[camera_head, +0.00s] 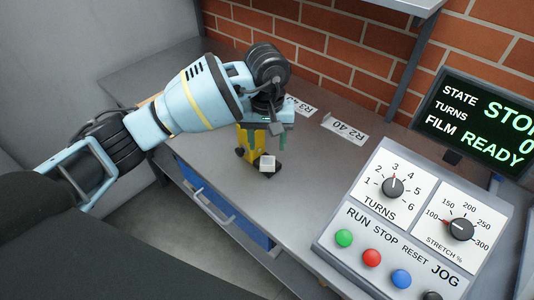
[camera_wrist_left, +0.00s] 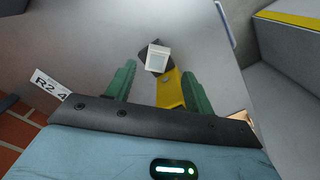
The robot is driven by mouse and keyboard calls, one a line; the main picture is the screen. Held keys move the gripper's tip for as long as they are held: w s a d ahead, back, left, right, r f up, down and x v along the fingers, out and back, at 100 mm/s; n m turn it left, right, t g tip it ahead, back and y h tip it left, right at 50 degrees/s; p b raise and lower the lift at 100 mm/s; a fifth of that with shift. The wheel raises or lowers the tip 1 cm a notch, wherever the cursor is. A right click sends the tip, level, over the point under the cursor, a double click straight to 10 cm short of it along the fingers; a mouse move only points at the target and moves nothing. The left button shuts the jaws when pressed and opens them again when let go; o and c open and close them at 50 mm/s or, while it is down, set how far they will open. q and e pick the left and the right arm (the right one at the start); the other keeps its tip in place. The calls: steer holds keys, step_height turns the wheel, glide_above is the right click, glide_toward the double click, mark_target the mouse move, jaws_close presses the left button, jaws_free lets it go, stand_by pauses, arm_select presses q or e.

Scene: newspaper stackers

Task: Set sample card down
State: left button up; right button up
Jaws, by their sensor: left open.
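The other card, starting "R3" (camera_head: 302,106), is partly hidden behind my gripper. I cannot tell which one is the sample card. My left gripper (camera_head: 275,138) points down over the worktop with its green fingers apart. A yellow object with dark parts and a pale square block (camera_wrist_left: 158,57) shows between and beyond the fingers (camera_wrist_left: 158,80). My right gripper is out of view.
A control panel (camera_head: 415,215) with dials and coloured buttons stands at the right, below a dark screen (camera_head: 478,125) reading "READY". A brick wall (camera_head: 340,50) closes the back. A blue drawer (camera_head: 215,198) is under the front edge.

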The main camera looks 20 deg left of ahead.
arm_select(q)
steer(key=shift+r, duration=1.8)
